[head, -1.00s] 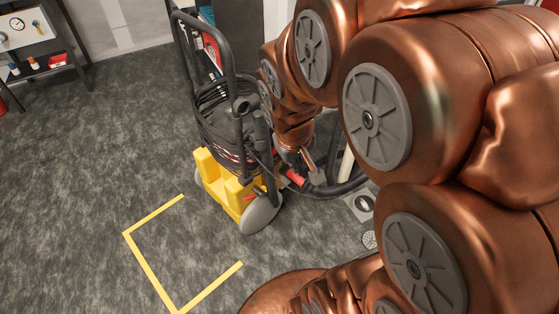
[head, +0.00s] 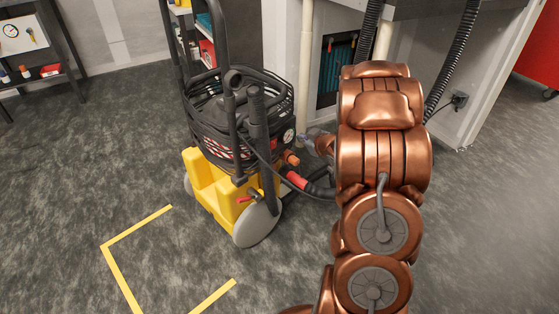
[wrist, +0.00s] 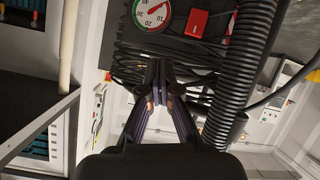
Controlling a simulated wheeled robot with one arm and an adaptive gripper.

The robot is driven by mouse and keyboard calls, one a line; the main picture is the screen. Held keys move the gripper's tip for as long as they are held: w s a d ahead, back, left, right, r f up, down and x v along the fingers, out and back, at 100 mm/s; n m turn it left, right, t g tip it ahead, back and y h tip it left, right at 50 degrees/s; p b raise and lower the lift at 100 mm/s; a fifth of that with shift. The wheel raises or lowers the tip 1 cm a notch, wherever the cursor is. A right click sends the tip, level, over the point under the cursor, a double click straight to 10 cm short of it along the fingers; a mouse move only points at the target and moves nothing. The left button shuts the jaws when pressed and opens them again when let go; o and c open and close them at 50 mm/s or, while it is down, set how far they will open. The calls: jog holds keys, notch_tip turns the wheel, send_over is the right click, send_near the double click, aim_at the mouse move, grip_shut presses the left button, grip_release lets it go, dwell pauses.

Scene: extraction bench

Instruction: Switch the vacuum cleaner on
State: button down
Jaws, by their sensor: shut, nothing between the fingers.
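The vacuum cleaner has a yellow wheeled base (head: 205,187) and a black top wrapped in coiled cable (head: 205,125), and stands upright left of my arm in the head view. A round gauge (head: 288,137) is on its side facing my gripper. In the wrist view the gauge (wrist: 152,10) sits on a dark panel, with a red switch-like part (wrist: 193,23) beside it. Whether that part is on or off, I cannot tell. My gripper (wrist: 155,82) is shut and empty, pointing at the panel below the gauge. In the head view my gripper (head: 307,138) is close to the vacuum's right side.
A black corrugated hose (wrist: 243,75) runs close to the right of my gripper. A dark hose with a red cuff (head: 297,180) leaves the vacuum low on the right. Yellow floor tape (head: 120,275) and open floor lie in front. A bench stands behind.

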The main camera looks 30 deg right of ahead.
aim_at(275, 143)
jog(key=s+a+f+t+y+b, duration=0.1)
jog(key=s+f+t+y+b, duration=0.4)
jog(key=f+b, duration=0.3)
notch_tip(275, 143, down, 2)
jog(key=shift+f+m+t+b, duration=0.15)
jog(key=shift+m+t+b, duration=0.2)
jog(key=shift+t, duration=0.35)
jog(key=shift+w, duration=0.1)
jog(key=b+x, duration=0.4)
jog(key=x, duration=0.9)
jog(key=shift+w+a+b, duration=0.1)
jog(key=shift+w+b, duration=0.3)
jog(key=shift+r, duration=0.2)
